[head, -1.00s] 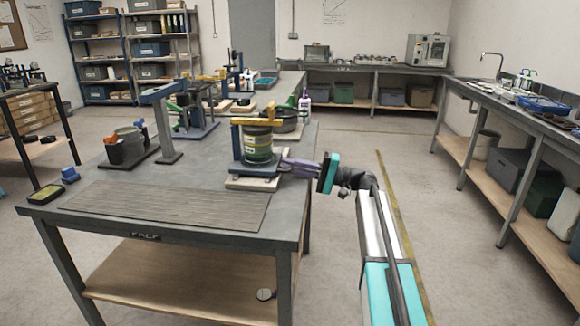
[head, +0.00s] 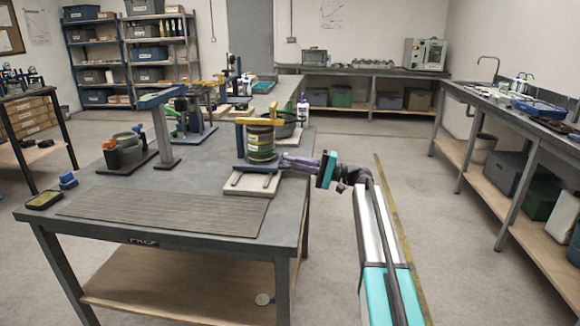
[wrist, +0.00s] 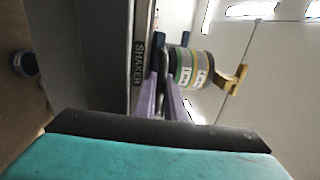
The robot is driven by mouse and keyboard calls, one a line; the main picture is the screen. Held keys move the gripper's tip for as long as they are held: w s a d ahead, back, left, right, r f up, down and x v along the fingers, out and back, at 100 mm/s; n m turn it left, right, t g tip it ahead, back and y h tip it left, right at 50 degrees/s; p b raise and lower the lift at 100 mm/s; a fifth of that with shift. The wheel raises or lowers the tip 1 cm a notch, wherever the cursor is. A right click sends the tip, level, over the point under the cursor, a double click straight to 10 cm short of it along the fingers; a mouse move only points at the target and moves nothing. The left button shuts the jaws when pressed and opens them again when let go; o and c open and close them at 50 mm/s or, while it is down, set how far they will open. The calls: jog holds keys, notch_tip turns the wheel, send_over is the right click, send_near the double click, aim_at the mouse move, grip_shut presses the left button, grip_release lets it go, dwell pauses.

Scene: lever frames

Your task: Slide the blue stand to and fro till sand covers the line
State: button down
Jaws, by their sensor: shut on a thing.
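The blue stand (head: 257,165) sits on a pale base plate (head: 259,187) with dark rails, near the right edge of the table. The rails show in front of it. A round stack (head: 261,142) with green and yellow bands stands upright on it, under a yellow bar (head: 258,122). The stack also shows in the wrist view (wrist: 186,67), sideways, beside a dark edge marked SHAKER (wrist: 139,62). My gripper (head: 284,162) reaches in from the right, its purple fingers shut on the stand's side. The fingertips are small in the wrist view (wrist: 162,88). I cannot make out sand or a line.
A ribbed grey mat (head: 160,208) lies at the table's front. A grey post (head: 168,135) with a blue top arm and a tool holder (head: 127,155) stand to the left. A dark bowl (head: 285,125) is close behind the stack. Open floor lies right of the table.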

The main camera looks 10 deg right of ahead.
jog(key=shift+w+d+r, duration=0.1)
jog(key=shift+w+d, duration=0.1)
jog(key=shift+w, duration=0.35)
jog(key=shift+w+d, duration=0.2)
jog(key=shift+w, duration=0.35)
jog(key=c, duration=2.1)
grip_release()
jog(key=shift+w, duration=0.1)
jog(key=shift+d, duration=0.15)
jog(key=p+v, duration=0.1)
jog(key=v, duration=1.2)
jog(key=shift+s+d, duration=0.2)
